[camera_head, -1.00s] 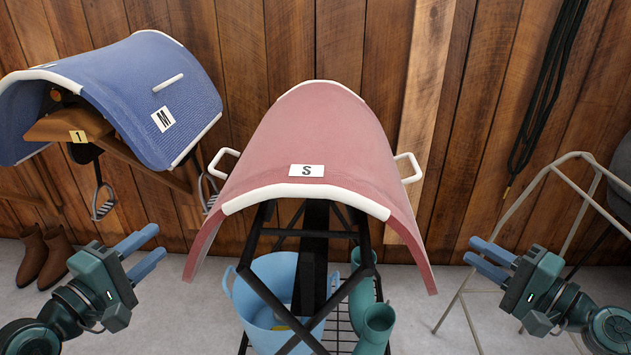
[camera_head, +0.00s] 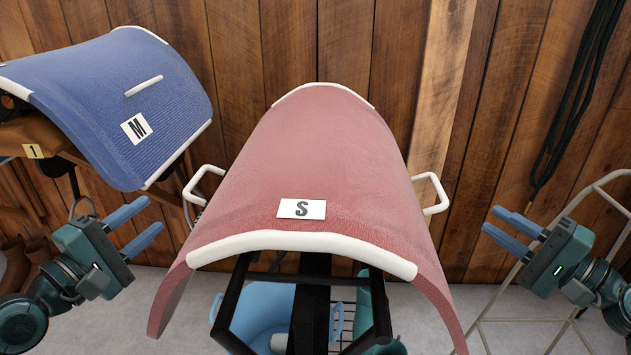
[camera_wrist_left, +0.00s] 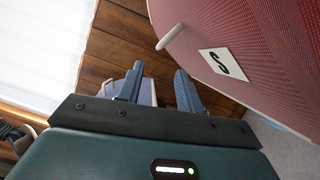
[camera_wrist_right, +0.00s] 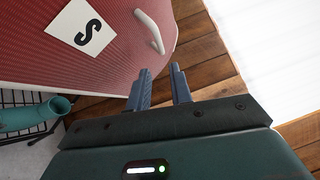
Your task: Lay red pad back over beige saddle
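The red pad (camera_head: 317,160), marked S and edged in white, is draped in an arch over a black frame stand (camera_head: 240,300). A white handle (camera_head: 432,194) sticks out on each side. I see no beige saddle; whatever is under the pad's top is hidden. My left gripper (camera_head: 153,214) is open and empty, left of the pad and apart from it. My right gripper (camera_head: 490,219) is open and empty, right of the pad and apart from it. The pad also shows in the left wrist view (camera_wrist_left: 240,35) and the right wrist view (camera_wrist_right: 120,50).
A pale metal rack (camera_head: 520,319) stands at right, near my right arm.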

